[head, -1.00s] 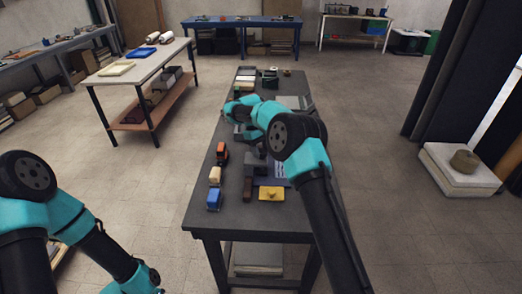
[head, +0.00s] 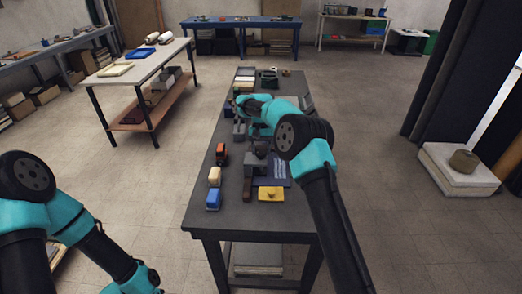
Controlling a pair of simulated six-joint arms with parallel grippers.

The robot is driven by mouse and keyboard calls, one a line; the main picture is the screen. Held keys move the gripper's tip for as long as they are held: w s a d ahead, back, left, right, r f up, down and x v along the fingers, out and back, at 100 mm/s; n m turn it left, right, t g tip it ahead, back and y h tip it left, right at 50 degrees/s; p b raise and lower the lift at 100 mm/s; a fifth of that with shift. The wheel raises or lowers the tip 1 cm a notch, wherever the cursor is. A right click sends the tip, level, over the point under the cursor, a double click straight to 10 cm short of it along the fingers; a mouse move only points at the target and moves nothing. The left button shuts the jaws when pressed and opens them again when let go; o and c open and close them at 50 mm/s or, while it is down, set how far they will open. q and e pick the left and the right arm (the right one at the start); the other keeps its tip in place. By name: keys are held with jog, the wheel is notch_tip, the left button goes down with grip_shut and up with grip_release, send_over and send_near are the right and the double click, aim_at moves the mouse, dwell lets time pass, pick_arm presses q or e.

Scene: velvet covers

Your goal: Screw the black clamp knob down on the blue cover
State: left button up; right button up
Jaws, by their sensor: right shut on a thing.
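My right gripper (head: 239,129) is over the left half of the dark table, behind the row of small blocks. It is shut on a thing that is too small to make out. I cannot pick out the black clamp knob for certain. A small blue piece (head: 213,200), which may be the blue cover, lies at the table's front left, well in front of my right gripper. A dark grey fixture (head: 255,162) stands near the table's middle, partly beside my right arm. My left gripper is out of view; only my left arm shows at lower left.
A cream block (head: 214,177) and an orange-and-black block (head: 221,154) stand behind the blue piece. A yellow piece (head: 271,194) and a dark brown bar (head: 247,189) lie at the front. Small containers (head: 268,77) stand at the far end.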

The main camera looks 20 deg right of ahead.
dwell(0.3)
jog(key=o, duration=0.9)
